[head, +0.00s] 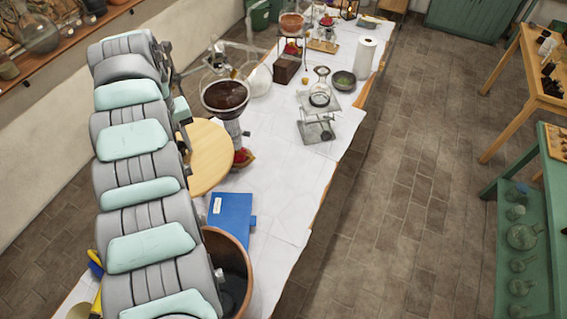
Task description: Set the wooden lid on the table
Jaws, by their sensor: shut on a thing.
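The wooden lid (211,158) is a round, flat, pale wooden disc in the head view, just right of my arm. My gripper (184,138) is at the lid's left edge, mostly hidden by my arm, and it is shut on the lid. The fingertips cannot be made out clearly. The lid appears to be held above the table (275,165), which is long and covered with white paper. The gap between lid and table cannot be judged. The lid's left edge is hidden behind my arm.
A brown pot (243,250) and a blue box (231,212) stand nearer on the table. A metal stand (318,128), a dark bowl (344,80) and a paper roll (365,57) stand farther back. White paper right of the lid is clear.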

